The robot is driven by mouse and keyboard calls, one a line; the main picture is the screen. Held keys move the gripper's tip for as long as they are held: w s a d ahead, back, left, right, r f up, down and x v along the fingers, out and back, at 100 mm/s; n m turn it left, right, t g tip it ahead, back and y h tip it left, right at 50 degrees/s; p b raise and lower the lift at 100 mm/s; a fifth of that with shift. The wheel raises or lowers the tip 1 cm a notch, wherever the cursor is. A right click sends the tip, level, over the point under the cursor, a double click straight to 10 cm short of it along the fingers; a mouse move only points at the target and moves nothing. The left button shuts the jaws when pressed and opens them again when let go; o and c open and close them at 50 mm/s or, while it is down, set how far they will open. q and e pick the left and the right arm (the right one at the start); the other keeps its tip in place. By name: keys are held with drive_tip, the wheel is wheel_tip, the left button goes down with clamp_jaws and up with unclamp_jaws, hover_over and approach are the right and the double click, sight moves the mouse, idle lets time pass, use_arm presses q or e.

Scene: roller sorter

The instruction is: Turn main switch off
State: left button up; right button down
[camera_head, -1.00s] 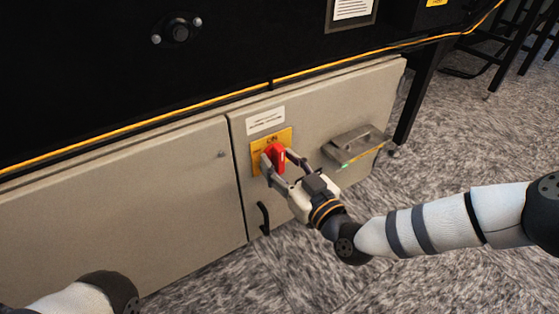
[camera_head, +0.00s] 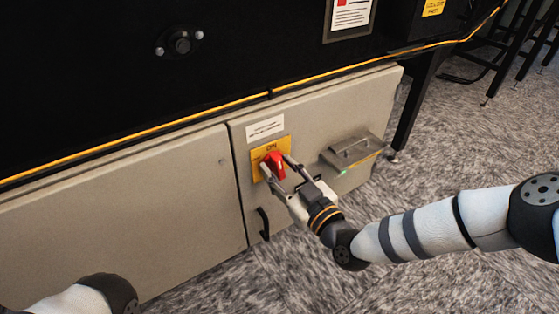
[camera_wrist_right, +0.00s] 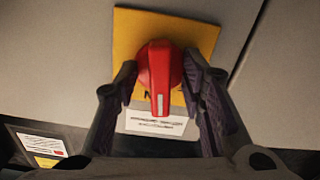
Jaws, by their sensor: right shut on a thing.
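The main switch is a red rotary knob (camera_head: 274,163) on a yellow plate (camera_head: 257,158) marked "ON", on the beige cabinet door. My right gripper (camera_head: 279,169) has its fingers on both sides of the red knob and is shut on it. In the right wrist view the knob (camera_wrist_right: 160,75) stands between the dark finger pads of the right gripper (camera_wrist_right: 162,88), with its pale pointer mark toward the gripper. The yellow plate (camera_wrist_right: 135,30) looks slightly tilted there. My left gripper is out of view; only part of that arm shows at the lower left.
A white label (camera_head: 264,128) is above the switch plate. A metal handle box (camera_head: 350,150) juts out to the right of the switch. A black door handle (camera_head: 263,223) is below it.

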drive_tip(key=n, duration=0.1)
drive_tip(key=r+n+p, duration=0.1)
drive_tip(key=n, duration=0.1)
drive_tip(key=shift+w+a+r, duration=0.3)
drive_tip(key=shift+r, duration=0.05)
drive_tip(key=n+p, duration=0.2)
drive_tip(key=n, duration=0.3)
drive_tip(key=shift+n+p, duration=0.3)
drive_tip(key=shift+p, duration=0.05)
drive_tip(key=n+p, duration=0.1)
drive_tip(key=n, duration=0.4)
drive_tip(key=shift+a, duration=0.1)
drive_tip(key=n, duration=0.3)
drive_tip(key=shift+f+n+p, duration=0.25)
drive_tip(key=shift+n+p, duration=0.05)
drive_tip(key=shift+p, duration=0.1)
drive_tip(key=shift+f, duration=0.1)
drive_tip(key=c, duration=1.5)
unclamp_jaws()
drive_tip(key=shift+w+a+f, duration=0.15)
drive_tip(key=shift+f, duration=0.1)
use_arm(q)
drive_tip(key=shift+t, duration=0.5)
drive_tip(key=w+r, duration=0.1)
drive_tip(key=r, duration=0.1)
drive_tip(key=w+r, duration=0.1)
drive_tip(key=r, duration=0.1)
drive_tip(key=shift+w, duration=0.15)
